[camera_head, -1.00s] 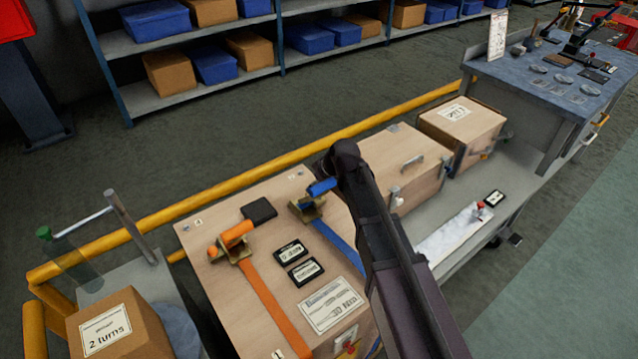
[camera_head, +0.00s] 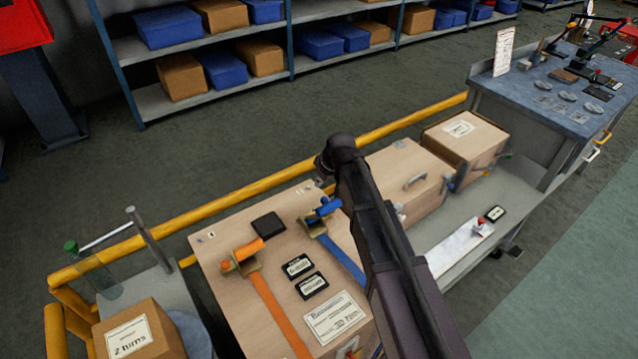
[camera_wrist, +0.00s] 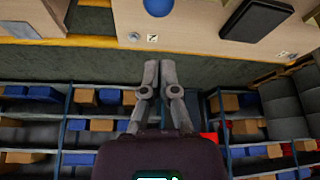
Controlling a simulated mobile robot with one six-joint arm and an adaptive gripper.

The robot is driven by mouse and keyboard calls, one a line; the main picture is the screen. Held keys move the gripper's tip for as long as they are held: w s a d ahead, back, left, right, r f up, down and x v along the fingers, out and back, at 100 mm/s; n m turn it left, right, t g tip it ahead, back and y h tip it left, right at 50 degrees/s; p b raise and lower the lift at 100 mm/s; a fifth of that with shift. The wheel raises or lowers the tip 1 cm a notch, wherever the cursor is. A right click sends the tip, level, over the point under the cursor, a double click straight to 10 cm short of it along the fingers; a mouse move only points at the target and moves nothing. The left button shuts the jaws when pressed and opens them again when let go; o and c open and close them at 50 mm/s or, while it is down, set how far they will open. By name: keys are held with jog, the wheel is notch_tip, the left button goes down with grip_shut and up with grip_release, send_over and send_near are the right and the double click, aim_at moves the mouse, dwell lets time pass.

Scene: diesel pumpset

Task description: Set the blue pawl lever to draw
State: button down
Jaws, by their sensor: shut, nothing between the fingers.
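The blue pawl lever (camera_head: 326,208) stands on a brass-coloured bracket on the wooden board (camera_head: 215,262), with a blue strap (camera_head: 346,262) running from it toward the front. My arm passes just right of it in the head view and hides part of the board. In the wrist view, my gripper (camera_wrist: 162,66) is shut and empty, pointing at the board's edge. A round blue end (camera_wrist: 158,6), which looks like the lever's tip, shows at the top of that view, apart from the fingers. My fingers are hidden in the head view.
An orange lever (camera_head: 244,254) with an orange strap stands left of the blue one. A black block (camera_head: 269,226) and two black label plates (camera_head: 298,266) lie near them. A yellow rail (camera_head: 240,186) runs behind the board. A wooden box with a handle (camera_head: 405,180) stands to the right.

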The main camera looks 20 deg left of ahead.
jog(key=shift+h, duration=0.5)
jog(key=r+p, duration=0.1)
jog(key=r, duration=0.1)
jog(key=a+r+p, duration=0.1)
jog(key=r+p, duration=0.1)
jog(key=shift+w+r, duration=0.15)
jog(key=shift+w, duration=0.05)
jog(key=b+x, duration=0.9)
jog(key=x, duration=0.1)
jog(key=shift+s, duration=0.1)
jog(key=shift+s+d, duration=0.25)
jog(key=shift+d, duration=0.35)
jog(key=shift+s+d, duration=0.25)
jog(key=shift+d, duration=0.4)
jog(key=shift+s+d, duration=0.25)
jog(key=shift+d, duration=0.35)
